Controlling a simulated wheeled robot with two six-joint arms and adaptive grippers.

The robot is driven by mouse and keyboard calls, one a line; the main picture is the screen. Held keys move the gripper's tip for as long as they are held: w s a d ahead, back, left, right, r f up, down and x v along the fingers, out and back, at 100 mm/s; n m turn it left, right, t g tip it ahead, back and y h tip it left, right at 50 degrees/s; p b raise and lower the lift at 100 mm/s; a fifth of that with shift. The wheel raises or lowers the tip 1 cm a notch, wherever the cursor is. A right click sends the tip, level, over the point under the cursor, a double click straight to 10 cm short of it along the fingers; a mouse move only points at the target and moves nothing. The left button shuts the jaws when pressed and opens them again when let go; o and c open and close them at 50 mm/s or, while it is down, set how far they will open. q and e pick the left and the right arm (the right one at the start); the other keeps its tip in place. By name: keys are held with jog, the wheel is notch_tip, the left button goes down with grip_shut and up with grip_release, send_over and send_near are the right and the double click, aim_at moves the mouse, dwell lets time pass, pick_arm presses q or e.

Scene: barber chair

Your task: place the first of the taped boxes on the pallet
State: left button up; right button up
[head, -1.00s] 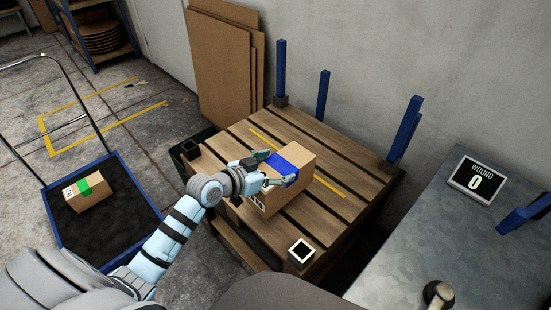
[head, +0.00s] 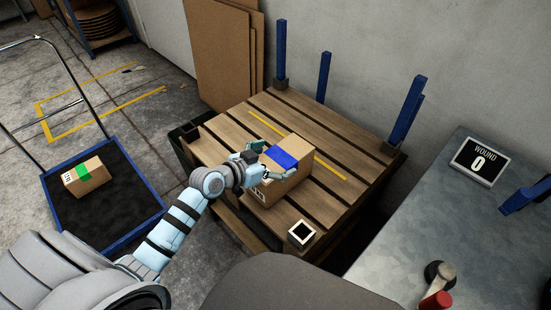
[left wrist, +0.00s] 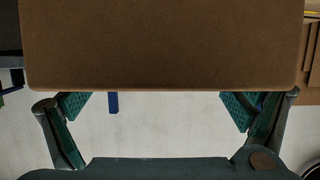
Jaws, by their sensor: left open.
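A cardboard box with blue tape (head: 297,178) sits on the wooden pallet (head: 222,150), over its middle slats and across the yellow line. My left gripper (head: 270,160) is open at the box's left end, with a finger at each side of that end. In the left wrist view the box's brown face (left wrist: 160,45) fills the top, and the spread fingers (left wrist: 158,110) show below its edge with a gap between them. A second box with green tape (head: 97,177) lies on the cart (head: 130,205) at the left. My right gripper is not in view.
Blue posts (head: 323,77) stand at the pallet's corners, and an open-topped square socket (head: 301,234) is at its front corner. A grey metal table (head: 430,225) with a counter sign (head: 478,160) is at the right. Cardboard sheets (head: 222,55) lean on the wall.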

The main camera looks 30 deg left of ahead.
pick_arm(q)
jog(key=shift+s+a+r, duration=0.1)
jog(key=shift+s+r, duration=0.05)
jog(key=shift+s, duration=0.1)
jog(key=p+v, duration=0.4)
jog(key=v, duration=0.7)
jog(key=shift+s, duration=0.25)
jog(key=shift+a, duration=0.1)
